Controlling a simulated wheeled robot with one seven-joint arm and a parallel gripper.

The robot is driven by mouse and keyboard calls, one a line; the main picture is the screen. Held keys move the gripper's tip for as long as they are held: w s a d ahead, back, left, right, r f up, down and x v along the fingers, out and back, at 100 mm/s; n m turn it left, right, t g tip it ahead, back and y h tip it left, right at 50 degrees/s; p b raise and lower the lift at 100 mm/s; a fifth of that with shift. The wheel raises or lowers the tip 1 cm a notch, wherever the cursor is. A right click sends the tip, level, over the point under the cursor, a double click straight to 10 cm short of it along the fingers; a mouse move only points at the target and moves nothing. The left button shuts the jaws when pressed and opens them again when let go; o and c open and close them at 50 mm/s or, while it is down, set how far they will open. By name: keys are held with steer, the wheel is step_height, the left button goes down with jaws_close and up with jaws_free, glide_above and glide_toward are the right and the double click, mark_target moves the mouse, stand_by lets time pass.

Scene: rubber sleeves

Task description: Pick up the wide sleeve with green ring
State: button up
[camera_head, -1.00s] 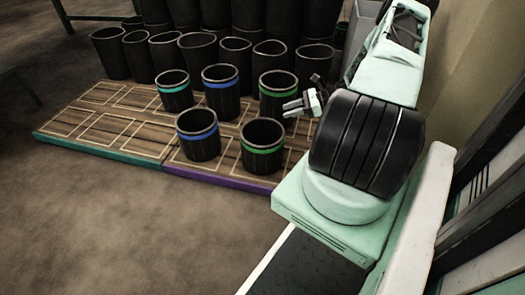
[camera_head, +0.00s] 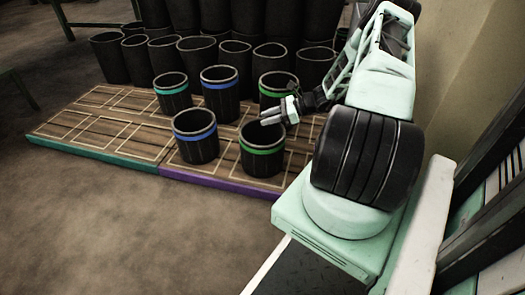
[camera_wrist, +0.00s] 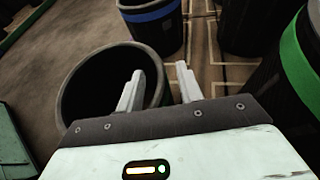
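The wide sleeve with green ring (camera_head: 262,151) is a black, open-topped cup at the front right of the display boards in the head view. My gripper (camera_head: 277,112) is open and empty near the sleeve's right rim. In the wrist view the left finger of my gripper (camera_wrist: 160,72) overlaps the mouth, and the right finger is outside the rim. I cannot tell whether they touch it.
Another green-ringed sleeve (camera_head: 277,90) stands behind, partly hidden by my gripper. A wide blue-ringed sleeve (camera_head: 196,136) stands to the left, with a taller blue one (camera_head: 221,93) and a teal one (camera_head: 172,93) behind. Several plain black sleeves (camera_head: 193,60) crowd the back.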

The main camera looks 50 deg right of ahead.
jaws_close()
steer(key=shift+s, duration=0.1)
stand_by(1.2)
